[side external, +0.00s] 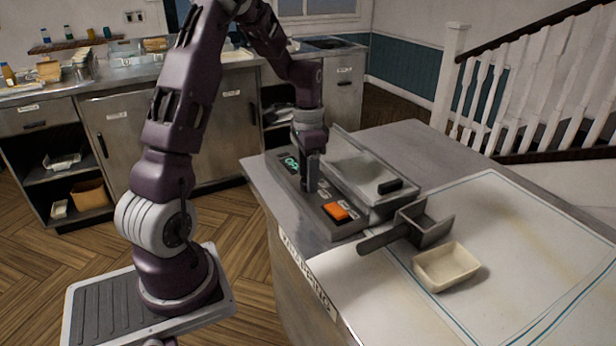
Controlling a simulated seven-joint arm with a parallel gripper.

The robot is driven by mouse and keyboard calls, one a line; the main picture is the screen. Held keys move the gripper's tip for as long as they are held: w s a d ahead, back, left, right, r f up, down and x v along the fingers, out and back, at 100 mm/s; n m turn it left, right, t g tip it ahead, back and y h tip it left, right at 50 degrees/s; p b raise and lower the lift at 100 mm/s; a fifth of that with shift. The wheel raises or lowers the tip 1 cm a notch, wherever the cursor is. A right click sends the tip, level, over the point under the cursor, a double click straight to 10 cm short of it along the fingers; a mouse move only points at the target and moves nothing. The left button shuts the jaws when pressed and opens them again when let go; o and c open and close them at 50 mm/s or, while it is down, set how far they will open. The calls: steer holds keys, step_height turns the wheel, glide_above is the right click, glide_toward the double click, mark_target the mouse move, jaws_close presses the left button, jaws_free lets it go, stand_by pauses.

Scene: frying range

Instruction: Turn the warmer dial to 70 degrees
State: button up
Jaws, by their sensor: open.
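The warmer (355,160) is a steel unit on the counter, with a lid and a black handle. Its sloped control panel (345,229) faces my arm and carries a small green lit display (291,162), whose reading is too small to be sure of. An orange switch (335,211) sits at the panel's near end. My gripper (311,186) points down at the middle of the panel, between the display and the orange switch. The jaws are open, though the gap between the fingers is hard to see. The dial cannot be made out; my gripper may hide it.
A dark metal scoop (425,226) with its handle toward the counter's edge lies right of the panel. A cream tray (446,266) sits beside it on the white, line-marked worktop (530,240). The worktop's right side is clear. A stair railing (520,90) stands behind.

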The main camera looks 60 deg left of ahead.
steer(key=shift+f, duration=0.5)
steer(key=shift+c, duration=0.2)
jaws_close()
steer(key=n, duration=0.5)
steer(key=shift+n, duration=0.4)
steer(key=n, duration=0.4)
steer(key=shift+n, duration=0.7)
